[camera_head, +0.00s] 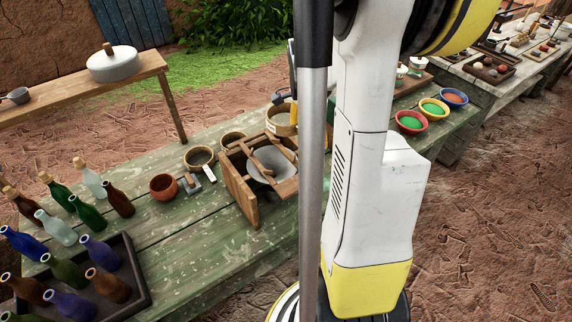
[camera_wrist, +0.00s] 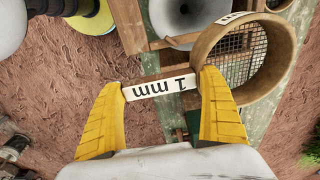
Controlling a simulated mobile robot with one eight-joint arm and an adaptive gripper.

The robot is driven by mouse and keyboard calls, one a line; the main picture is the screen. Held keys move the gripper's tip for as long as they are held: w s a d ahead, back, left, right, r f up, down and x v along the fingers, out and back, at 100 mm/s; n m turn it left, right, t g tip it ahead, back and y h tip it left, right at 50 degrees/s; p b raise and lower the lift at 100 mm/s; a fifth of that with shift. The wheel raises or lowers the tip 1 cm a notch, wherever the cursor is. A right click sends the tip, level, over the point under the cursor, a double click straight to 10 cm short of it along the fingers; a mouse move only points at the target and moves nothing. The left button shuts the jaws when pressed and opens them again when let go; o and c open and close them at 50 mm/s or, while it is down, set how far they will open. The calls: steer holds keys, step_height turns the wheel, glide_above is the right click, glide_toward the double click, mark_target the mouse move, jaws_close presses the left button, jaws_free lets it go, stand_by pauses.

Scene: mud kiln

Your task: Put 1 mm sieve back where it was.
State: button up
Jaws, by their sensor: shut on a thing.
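The 1 mm sieve is a round wooden hoop with a wire mesh (camera_wrist: 241,52), at the right in the wrist view. A white tag reading "1 mm" (camera_wrist: 160,86) lies between the yellow fingertips of my gripper (camera_wrist: 163,88). My gripper is shut on this tagged part, and the hoop is beside the right finger. In the head view a wooden hoop (camera_head: 279,120) shows behind the funnel stand, left of my arm. My arm hides most of the gripper there. I cannot tell whether the hoop touches the table.
A grey funnel (camera_head: 262,167) sits in a wooden stand (camera_head: 238,190) close to the hoop. Small round vessels (camera_head: 199,158) and a terracotta pot (camera_head: 163,187) stand left on the green table (camera_head: 190,250). Several bottles (camera_head: 91,217) fill its left end. Colored bowls (camera_head: 411,122) stand at the right.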

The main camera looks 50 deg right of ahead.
glide_above(293, 178)
steer(key=f, duration=0.4)
steer(key=shift+a+f+b, duration=0.25)
steer(key=shift+b, duration=0.15)
steer(key=shift+f+b, duration=0.45)
steer(key=shift+f, duration=1.55)
steer(key=shift+f+b, duration=0.3)
steer(key=o, duration=1.1)
steer(key=shift+c, duration=0.2)
steer(key=shift+r, duration=0.1)
step_height(293, 178, up, 12)
steer(key=a+p, duration=0.1)
steer(key=p, duration=0.2)
steer(key=shift+a+r, duration=0.2)
steer(key=shift+a, duration=0.05)
